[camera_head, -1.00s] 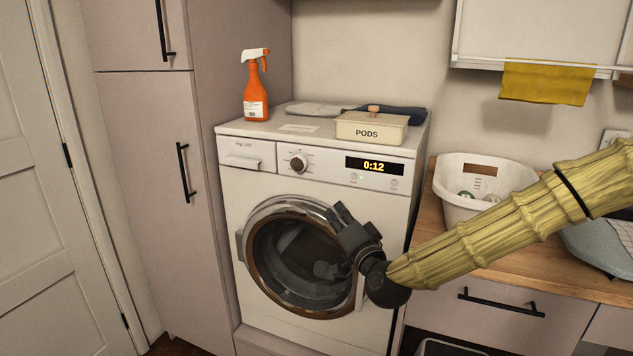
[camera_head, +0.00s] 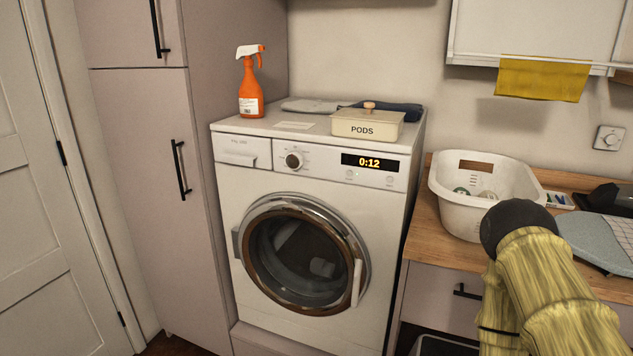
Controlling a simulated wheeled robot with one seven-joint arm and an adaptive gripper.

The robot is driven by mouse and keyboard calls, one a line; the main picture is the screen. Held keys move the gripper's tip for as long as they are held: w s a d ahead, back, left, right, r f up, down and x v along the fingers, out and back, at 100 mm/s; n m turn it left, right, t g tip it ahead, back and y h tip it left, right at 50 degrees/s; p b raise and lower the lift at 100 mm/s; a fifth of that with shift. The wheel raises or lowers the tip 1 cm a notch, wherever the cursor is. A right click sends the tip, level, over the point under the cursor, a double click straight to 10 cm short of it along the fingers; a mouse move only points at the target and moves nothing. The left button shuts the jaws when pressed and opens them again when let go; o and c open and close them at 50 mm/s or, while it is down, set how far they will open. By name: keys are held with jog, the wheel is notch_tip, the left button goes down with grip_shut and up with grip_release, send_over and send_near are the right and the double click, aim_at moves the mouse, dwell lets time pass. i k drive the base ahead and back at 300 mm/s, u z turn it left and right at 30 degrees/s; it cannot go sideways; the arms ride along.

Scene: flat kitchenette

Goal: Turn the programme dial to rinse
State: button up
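The programme dial (camera_head: 293,161) is a round knob on the white washing machine's front panel, left of the lit display (camera_head: 369,162) reading 0:12. The marks around the dial are too small to read. The washing machine (camera_head: 231,195) has its round door (camera_head: 300,255) shut. My arm, in a yellowish sleeve, is at the lower right, over the front of the wooden counter. My gripper's fingers do not show; only a dark rounded joint at the arm's end is visible. Nothing of mine touches the dial.
A white basket (camera_head: 459,208) stands on the counter (camera_head: 428,241) to the right. The space before the machine is clear.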

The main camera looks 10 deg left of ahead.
aim_at(294, 160)
jog(key=z, duration=0.9)
jog(key=k, duration=0.85)
jog(key=u, duration=1.05)
jog(key=i, duration=0.5)
